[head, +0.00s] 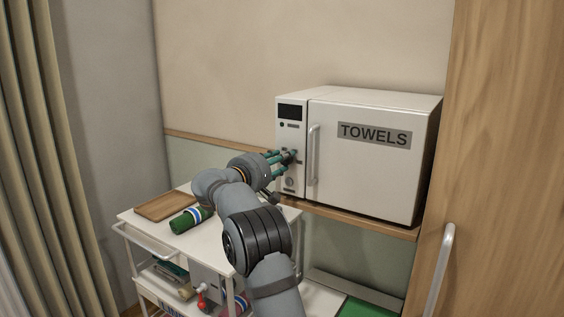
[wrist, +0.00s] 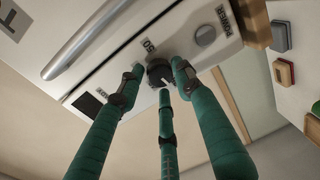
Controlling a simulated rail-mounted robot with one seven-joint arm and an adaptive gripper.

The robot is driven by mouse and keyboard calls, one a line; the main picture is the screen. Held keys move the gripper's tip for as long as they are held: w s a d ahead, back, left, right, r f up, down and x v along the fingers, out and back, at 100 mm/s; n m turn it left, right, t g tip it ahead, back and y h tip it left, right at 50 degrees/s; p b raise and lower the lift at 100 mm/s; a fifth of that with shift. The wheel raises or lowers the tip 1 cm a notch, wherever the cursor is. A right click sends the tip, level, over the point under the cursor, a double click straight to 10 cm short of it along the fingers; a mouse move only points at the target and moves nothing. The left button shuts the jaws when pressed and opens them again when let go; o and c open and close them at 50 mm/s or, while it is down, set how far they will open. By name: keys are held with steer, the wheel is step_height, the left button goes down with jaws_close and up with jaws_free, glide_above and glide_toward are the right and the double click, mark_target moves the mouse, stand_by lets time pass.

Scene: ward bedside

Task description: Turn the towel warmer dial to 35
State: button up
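The towel warmer (head: 360,150) is a white box on a wood shelf, its door marked TOWELS. Its dial (wrist: 158,71) is a dark round knob on the control panel, with a pale mark on its face. Part of a printed scale, reading 50, shows beside it in the wrist view. My gripper (head: 285,157) is at the panel. In the wrist view its three green fingers (wrist: 159,76) are spread around the dial, with a small gap at the left finger. Contact at the other fingertips is unclear. The rest of the scale is hidden or too small to read.
A grey round knob (wrist: 205,35) by the POWER label is near the right finger. The door handle (head: 313,155) stands out right of the panel. A white cart (head: 160,240) below my arm holds a wooden board (head: 166,205) and a green roll (head: 190,220).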

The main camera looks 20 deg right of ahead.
steer(key=shift+o, duration=1.2)
steer(key=shift+s+f, duration=0.1)
steer(key=shift+f, duration=0.05)
steer(key=v, duration=1.2)
